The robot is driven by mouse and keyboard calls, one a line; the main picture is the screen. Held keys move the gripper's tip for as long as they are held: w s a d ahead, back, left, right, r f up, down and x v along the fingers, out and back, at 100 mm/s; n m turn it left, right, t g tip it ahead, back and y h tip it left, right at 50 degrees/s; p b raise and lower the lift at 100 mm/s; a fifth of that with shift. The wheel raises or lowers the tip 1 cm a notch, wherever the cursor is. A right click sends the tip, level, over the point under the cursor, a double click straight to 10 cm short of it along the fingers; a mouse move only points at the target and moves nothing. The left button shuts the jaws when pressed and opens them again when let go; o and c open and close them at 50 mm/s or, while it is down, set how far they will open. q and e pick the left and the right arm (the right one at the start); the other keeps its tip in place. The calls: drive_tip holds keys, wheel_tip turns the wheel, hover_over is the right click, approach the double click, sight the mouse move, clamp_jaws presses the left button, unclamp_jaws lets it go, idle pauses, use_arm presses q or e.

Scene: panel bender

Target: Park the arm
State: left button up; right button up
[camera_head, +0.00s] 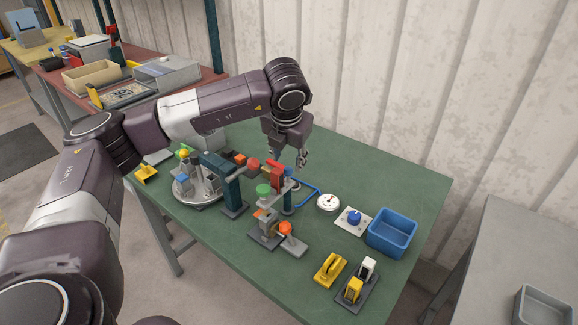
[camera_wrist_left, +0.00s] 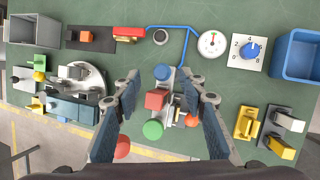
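My left gripper (camera_head: 289,161) hangs from my left arm, fingers pointing down, above the green table (camera_head: 225,240). In the left wrist view its two fingers (camera_wrist_left: 167,90) are spread apart with nothing held between them. Below and between them shows a fixture with a blue knob (camera_wrist_left: 162,72), a red block (camera_wrist_left: 156,99) and a green knob (camera_wrist_left: 153,129). The same green knob (camera_head: 263,190) shows in the head view. The gripper appears above the fixture; the exact gap is hard to judge. My right gripper is not in view.
A round dial gauge (camera_head: 328,202), a blue knob plate (camera_head: 354,220) and a blue bin (camera_head: 392,232) stand to the right. Yellow and white switches (camera_head: 355,285) sit near the front. A corrugated wall (camera_head: 400,90) rises behind.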

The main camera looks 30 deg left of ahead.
sight(288, 168)
use_arm(q)
drive_tip(key=shift+w+a+f, duration=0.2)
drive_tip(key=shift+w+f, duration=0.1)
drive_tip(key=shift+f, duration=0.3)
drive_tip(key=shift+f+p, duration=0.4)
drive_tip(key=p+x, duration=0.1)
drive_tip(key=x, duration=0.3)
drive_tip(key=shift+s+d, duration=0.15)
drive_tip(key=shift+f, duration=0.3)
drive_tip(key=shift+r, duration=0.1)
drive_tip(key=c, duration=1)
clamp_jaws()
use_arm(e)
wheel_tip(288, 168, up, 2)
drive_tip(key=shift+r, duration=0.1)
